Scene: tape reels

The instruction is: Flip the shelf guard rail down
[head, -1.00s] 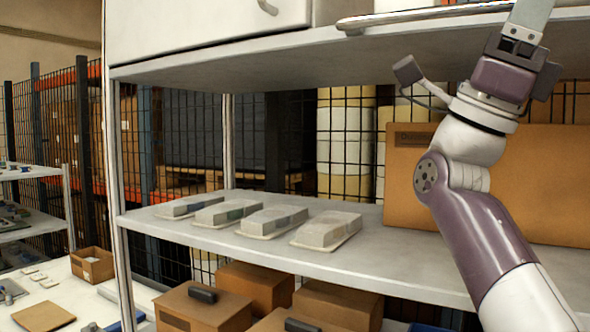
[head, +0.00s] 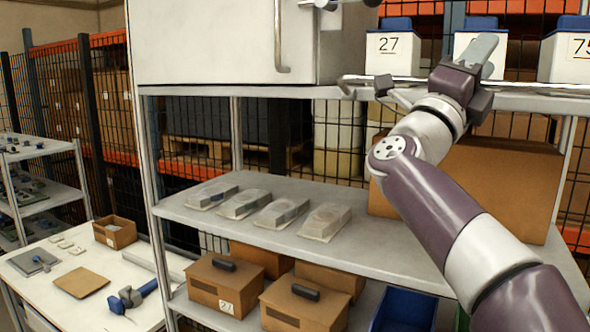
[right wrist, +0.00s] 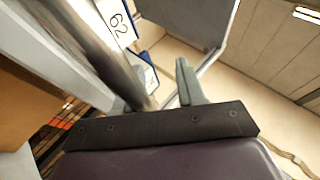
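The guard rail (head: 548,89) is a thin metal bar along the front edge of the upper shelf. Its bent left end stands out just right of the white cabinet. My right gripper (head: 482,48) is at the rail, its grey fingers pointing up and away. In the right wrist view, the rail (right wrist: 100,42) is a thick shiny bar running down to the left side of my right gripper (right wrist: 155,92). The fingers are apart, with a gap beside the right finger. The left finger is partly hidden by the rail; contact is unclear. My left gripper is out of view.
White numbered bins (head: 392,52) stand on the upper shelf behind the rail. A white cabinet (head: 222,42) is at its left. Several clear-covered trays (head: 283,212) and a large cardboard box (head: 510,185) occupy the shelf below. Brown boxes (head: 222,285) sit lower.

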